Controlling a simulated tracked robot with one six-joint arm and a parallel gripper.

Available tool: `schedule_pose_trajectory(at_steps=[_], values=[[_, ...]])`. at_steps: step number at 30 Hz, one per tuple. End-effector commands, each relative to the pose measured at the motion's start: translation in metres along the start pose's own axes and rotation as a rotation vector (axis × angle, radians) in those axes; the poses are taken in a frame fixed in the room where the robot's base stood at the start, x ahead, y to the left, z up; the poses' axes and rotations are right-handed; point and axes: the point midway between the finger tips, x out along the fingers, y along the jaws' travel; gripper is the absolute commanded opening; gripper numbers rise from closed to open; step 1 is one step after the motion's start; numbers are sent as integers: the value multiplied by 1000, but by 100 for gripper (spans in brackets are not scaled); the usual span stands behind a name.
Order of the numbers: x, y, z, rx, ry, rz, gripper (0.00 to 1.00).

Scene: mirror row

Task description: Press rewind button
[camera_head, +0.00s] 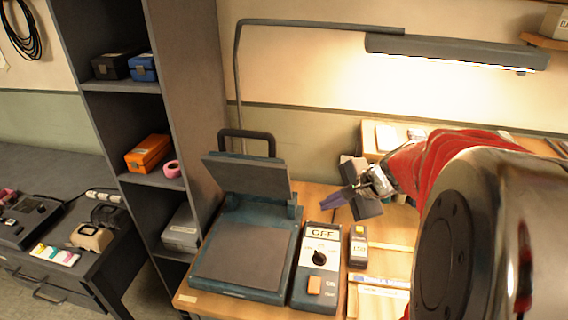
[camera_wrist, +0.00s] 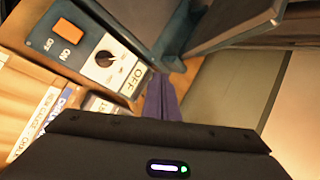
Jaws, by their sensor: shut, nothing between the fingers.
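No button marked rewind can be read in either view. A blue-grey control box (camera_head: 317,275) stands on the workbench, with a dark knob (camera_head: 320,258) under an OFF label and an orange rocker switch (camera_head: 314,285). In the wrist view the knob (camera_wrist: 104,58) and the orange switch (camera_wrist: 68,31), marked ON and OFF, show at upper left. My gripper (camera_head: 330,201) is shut and empty, in the air above and behind the box. Its purple fingers (camera_wrist: 161,98) point towards the bench past the OFF label and appear apart from the box.
A teal press (camera_head: 243,255) with its lid raised stands left of the box. A small yellow-topped device (camera_head: 357,247) is on the right. A grey shelf (camera_head: 185,100) and a dark desk with several devices (camera_head: 25,218) are farther left. A lamp (camera_head: 455,52) hangs above.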

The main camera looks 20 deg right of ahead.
Motion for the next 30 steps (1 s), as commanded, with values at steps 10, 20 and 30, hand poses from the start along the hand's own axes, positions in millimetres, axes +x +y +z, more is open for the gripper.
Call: schedule_pose_trajectory(at_steps=[10, 20, 30], values=[[5, 6, -127, 523, 47, -160, 0], [4, 8, -144, 590, 53, -187, 0], [10, 12, -145, 589, 51, -185, 0]])
